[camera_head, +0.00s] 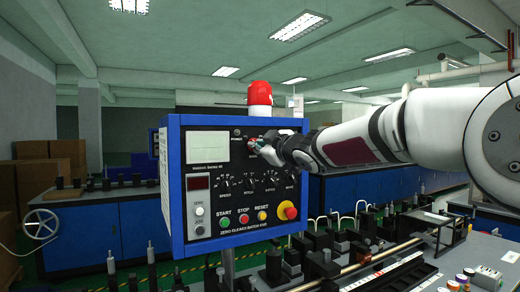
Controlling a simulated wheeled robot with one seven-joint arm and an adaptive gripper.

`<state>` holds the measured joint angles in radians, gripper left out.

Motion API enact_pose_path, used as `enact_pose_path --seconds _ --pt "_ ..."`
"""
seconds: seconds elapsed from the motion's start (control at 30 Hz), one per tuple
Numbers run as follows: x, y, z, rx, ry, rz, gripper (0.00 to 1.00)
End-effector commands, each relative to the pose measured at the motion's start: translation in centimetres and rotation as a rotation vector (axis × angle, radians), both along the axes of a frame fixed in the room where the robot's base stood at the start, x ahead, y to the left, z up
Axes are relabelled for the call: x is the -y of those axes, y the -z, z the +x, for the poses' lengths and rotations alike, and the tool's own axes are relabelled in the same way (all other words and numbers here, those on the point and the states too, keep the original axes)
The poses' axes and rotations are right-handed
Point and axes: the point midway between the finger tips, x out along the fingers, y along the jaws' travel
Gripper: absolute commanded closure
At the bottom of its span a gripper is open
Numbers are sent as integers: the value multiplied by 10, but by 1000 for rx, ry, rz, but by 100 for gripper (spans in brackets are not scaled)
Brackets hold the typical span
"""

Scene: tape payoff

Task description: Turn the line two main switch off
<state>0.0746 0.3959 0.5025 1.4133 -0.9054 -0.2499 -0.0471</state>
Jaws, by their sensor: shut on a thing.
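A blue-framed control panel (205,262) stands on a post left of centre. My arm reaches in from the right, and my gripper (256,145) is at the upper right of the panel face. It is shut on the main switch (251,142), a small part with some red showing between the fingers.
Below are a row of black knobs (249,184), green (226,221), red (244,218) and yellow (262,215) buttons, and a red mushroom button (288,211) on yellow. A red beacon (260,93) tops the panel. A bench (440,265) with machine parts lies at lower right.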

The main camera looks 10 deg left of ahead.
Motion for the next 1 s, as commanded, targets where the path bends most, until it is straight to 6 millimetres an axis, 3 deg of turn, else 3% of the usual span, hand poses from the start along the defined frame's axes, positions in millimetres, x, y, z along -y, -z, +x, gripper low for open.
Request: enact_pose_path --seconds 0.67,0.7,0.77,1.0 --pt "0 1 0 30 0 -47 100" --pt "0 1 0 30 0 -47 81" --pt "0 1 0 30 0 -46 70" --pt "0 0 0 30 0 -45 70"
